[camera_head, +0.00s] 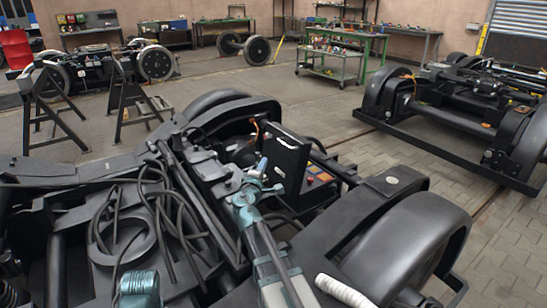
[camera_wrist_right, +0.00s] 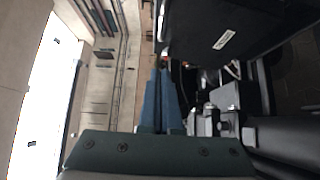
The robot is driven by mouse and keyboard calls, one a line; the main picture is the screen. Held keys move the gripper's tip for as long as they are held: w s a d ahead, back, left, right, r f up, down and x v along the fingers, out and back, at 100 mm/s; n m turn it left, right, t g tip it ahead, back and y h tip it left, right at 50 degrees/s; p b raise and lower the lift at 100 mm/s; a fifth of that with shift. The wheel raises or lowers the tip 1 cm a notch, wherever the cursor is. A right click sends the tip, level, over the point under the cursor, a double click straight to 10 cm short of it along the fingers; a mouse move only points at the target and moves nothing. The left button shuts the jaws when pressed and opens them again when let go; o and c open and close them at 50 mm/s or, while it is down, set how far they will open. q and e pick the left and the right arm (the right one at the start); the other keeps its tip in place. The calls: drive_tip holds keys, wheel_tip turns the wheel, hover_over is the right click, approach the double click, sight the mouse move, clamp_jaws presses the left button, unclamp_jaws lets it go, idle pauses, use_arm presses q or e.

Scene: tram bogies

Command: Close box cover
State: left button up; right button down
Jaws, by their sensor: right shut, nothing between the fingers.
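The box cover (camera_head: 285,158) is a black panel with a small white label, standing raised on the near bogie. To its right, the open box (camera_head: 318,184) shows coloured parts inside. My right gripper (camera_head: 262,165) is shut and empty, at the left side of the cover; I cannot tell whether it touches it. In the right wrist view the blue fingers (camera_wrist_right: 160,75) are together, and the cover (camera_wrist_right: 228,35) shows dark at upper right with its label.
The near bogie's frame (camera_head: 385,185) and a large black wheel (camera_head: 425,240) surround the box. Loose black cables (camera_head: 130,225) lie at left. Another bogie (camera_head: 460,105) stands at right, with trestles (camera_head: 125,95) at back left. Paved floor (camera_head: 320,110) lies clear between.

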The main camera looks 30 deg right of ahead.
sight(281, 143)
drive_tip(key=s+d+x, duration=0.2)
drive_tip(key=x, duration=1)
drive_tip(key=shift+w+d, duration=0.2)
